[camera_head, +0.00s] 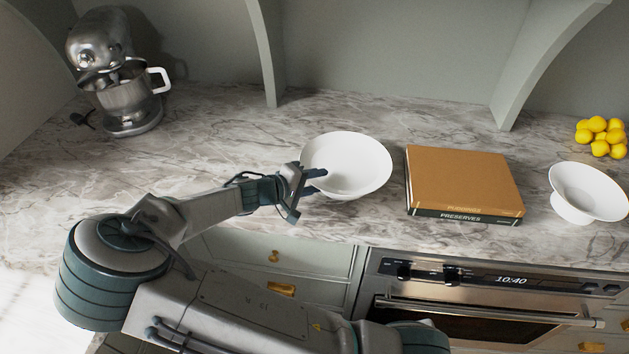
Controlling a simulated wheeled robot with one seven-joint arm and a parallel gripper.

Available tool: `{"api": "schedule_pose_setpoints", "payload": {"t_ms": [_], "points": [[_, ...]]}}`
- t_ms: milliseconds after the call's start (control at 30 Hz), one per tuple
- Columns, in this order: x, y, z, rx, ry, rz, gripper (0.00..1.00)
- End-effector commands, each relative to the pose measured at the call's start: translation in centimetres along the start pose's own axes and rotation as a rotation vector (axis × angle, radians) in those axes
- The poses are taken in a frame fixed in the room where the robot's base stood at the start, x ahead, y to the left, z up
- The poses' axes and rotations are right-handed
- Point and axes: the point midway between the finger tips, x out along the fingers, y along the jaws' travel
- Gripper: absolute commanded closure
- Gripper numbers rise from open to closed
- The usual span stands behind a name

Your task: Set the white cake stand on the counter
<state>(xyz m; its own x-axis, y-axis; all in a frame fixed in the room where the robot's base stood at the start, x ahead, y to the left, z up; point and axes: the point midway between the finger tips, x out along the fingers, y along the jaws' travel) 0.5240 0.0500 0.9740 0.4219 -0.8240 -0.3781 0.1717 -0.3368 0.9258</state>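A white, shallow round dish (362,158), which looks like a cake stand, is on the marble counter (220,140) in the middle of the view. Its underside is mostly hidden, so I cannot tell if it touches the counter. A similar white dish on a pedestal foot (588,190) stands upright on the counter at the right. My gripper (321,180) is at the left rim of the middle dish, its fingers pointing right and overlapping the rim. A gap shows between the fingers, so it looks open. Whether the fingers touch the rim is unclear.
A brown-covered stack of books (462,180) lies just right of the middle dish. Yellow fruit (600,138) sits at the far right, and a stand mixer (115,75) at the back left. An oven (490,300) and drawers are below the front edge. The left counter is clear.

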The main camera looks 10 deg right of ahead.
Motion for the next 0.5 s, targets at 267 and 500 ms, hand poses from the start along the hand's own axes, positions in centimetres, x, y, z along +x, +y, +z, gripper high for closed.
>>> {"api": "schedule_pose_setpoints", "payload": {"t_ms": [267,500], "points": [[-2.8,0.1,-0.1,0.001,0.006,-0.003,0.63],[-8.1,0.1,-0.1,0.001,0.006,-0.003,0.63]]}}
